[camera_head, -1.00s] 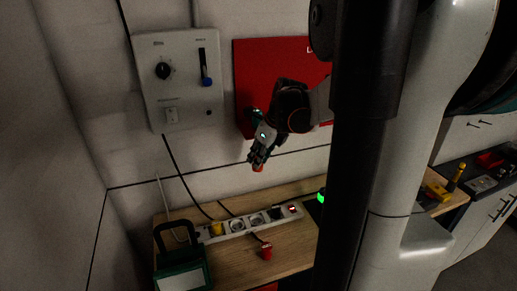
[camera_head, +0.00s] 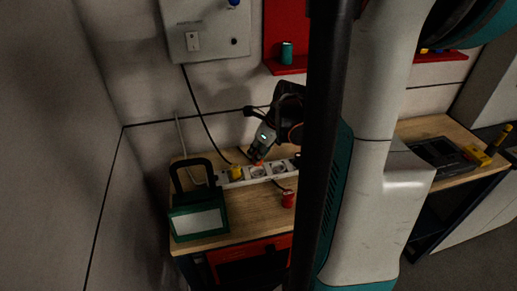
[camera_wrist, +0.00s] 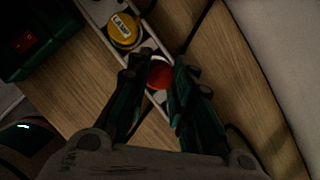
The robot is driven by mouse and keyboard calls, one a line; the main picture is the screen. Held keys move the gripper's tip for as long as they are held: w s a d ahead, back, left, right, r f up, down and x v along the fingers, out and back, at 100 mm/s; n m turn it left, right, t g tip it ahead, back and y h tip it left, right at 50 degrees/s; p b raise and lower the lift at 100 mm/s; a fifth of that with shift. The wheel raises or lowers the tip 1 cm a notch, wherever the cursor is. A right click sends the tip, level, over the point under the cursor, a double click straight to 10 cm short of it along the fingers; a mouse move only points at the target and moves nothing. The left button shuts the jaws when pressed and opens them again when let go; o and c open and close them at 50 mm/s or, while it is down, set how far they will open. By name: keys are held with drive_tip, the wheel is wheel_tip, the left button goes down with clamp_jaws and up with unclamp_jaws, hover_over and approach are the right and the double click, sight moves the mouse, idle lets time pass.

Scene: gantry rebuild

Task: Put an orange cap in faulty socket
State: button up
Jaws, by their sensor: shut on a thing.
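My gripper (camera_head: 256,157) is shut on an orange cap (camera_wrist: 159,75), gripped between its fingertips in the wrist view. In the head view, the gripper points down over the white power strip (camera_head: 247,175), and a bit of orange shows at its fingertips. The cap is at the strip, right of a yellow plug (camera_head: 236,173), which also shows in the wrist view (camera_wrist: 124,30) with dark lettering. I cannot tell whether the cap touches a socket. Round sockets show at the cap (camera_head: 258,172) and to its right (camera_head: 280,168). Which one is faulty is not clear.
A green box with a handle (camera_head: 199,221) stands left of the strip. A red cylinder (camera_head: 288,199) stands in front of it on the wooden bench (camera_head: 250,212). A green cylinder (camera_head: 286,53) sits on the red wall shelf. Cables run behind the strip.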

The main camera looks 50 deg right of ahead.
drive_tip(key=shift+f+b, duration=1.45)
drive_tip(key=shift+f, duration=0.75)
drive_tip(key=shift+f+b, duration=0.55)
drive_tip(key=shift+b, duration=0.05)
drive_tip(key=o, duration=0.6)
drive_tip(key=shift+c, duration=0.2)
drive_tip(key=shift+r, duration=0.1)
drive_tip(key=p+v, duration=0.8)
drive_tip(key=v, duration=0.3)
idle(0.5)
